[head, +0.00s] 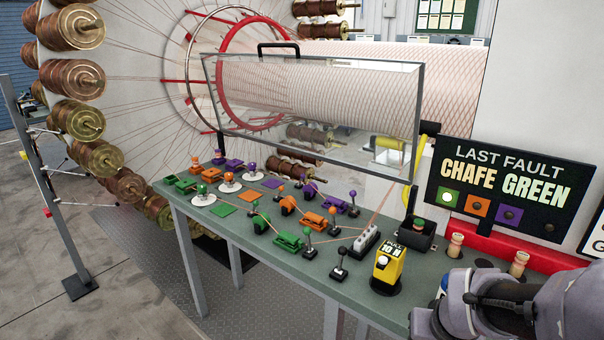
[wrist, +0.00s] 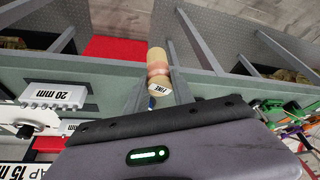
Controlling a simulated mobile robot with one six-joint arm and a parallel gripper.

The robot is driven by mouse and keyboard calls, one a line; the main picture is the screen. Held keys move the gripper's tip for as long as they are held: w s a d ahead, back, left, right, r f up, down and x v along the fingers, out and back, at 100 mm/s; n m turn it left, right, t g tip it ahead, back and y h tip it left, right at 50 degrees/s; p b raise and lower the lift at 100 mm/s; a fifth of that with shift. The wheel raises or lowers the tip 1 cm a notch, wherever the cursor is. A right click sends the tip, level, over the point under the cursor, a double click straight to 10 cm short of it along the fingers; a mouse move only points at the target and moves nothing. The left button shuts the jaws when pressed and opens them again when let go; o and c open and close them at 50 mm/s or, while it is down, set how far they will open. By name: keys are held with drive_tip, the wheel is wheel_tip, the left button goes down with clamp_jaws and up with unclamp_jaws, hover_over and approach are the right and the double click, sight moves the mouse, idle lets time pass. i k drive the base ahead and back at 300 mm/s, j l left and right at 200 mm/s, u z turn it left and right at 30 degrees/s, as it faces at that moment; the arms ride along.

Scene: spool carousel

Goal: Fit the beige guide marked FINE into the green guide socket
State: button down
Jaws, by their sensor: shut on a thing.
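The beige guide marked FINE (wrist: 158,62) is a short cylinder with a pinkish band and a white label. In the wrist view it sits between the fingers of my gripper (wrist: 157,98), which is shut on it. In the head view my gripper's body is at the lower right, and its fingertips and the held guide are hidden. Green parts sit along the green workbench (head: 215,228): a green plate (head: 226,210), a green round part (head: 260,223) and a green block (head: 288,241). I cannot tell which spot is the green guide socket.
A yellow unit (head: 388,266) and a black box (head: 416,236) stand near the bench's right end. A clear guard (head: 310,100) rises over the back. A sign reads LAST FAULT CHAFE GREEN (head: 510,185).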

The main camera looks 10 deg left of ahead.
sight(352, 293)
drive_tip(key=i+j+u, duration=0.2)
drive_tip(key=i+j, duration=0.15)
drive_tip(key=j, duration=0.25)
drive_tip(key=i+j+u, duration=0.2)
drive_tip(key=i+j, duration=0.15)
drive_tip(key=j, duration=0.25)
drive_tip(key=i+j+u, duration=0.2)
drive_tip(key=i+j, duration=0.25)
drive_tip(key=i+j+u, duration=0.2)
drive_tip(key=i+j, duration=0.25)
drive_tip(key=i+j+u, duration=0.25)
drive_tip(key=i+j, duration=0.2)
drive_tip(key=i+j+u, duration=0.2)
drive_tip(key=i, duration=0.35)
drive_tip(key=i+j+u, duration=0.2)
drive_tip(key=i, duration=0.3)
